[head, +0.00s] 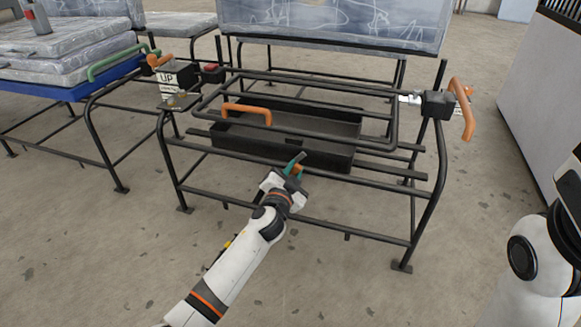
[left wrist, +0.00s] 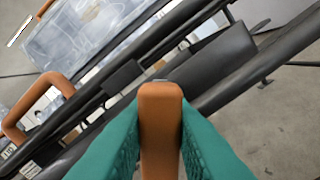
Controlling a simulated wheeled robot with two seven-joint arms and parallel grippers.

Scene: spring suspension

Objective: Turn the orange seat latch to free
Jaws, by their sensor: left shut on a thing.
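A short orange latch (left wrist: 160,125) stands between the two green fingers of my left gripper (left wrist: 160,135) in the left wrist view, with a finger pressed on each side. In the head view, my left gripper (head: 295,170) is at the front rail of the black seat frame (head: 345,209), near its middle. Only a little orange shows between the fingers there; the rest of the latch is hidden by the gripper. My right gripper is not in view; only part of the right arm shows at the right edge.
A black tray (head: 330,160) sits under the frame's bars. An orange loop handle (head: 247,110) rises behind the gripper; other orange handles (head: 462,108) (head: 158,61) are at the frame's sides. A second frame with grey cushions (head: 68,70) stands left. Floor in front is clear.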

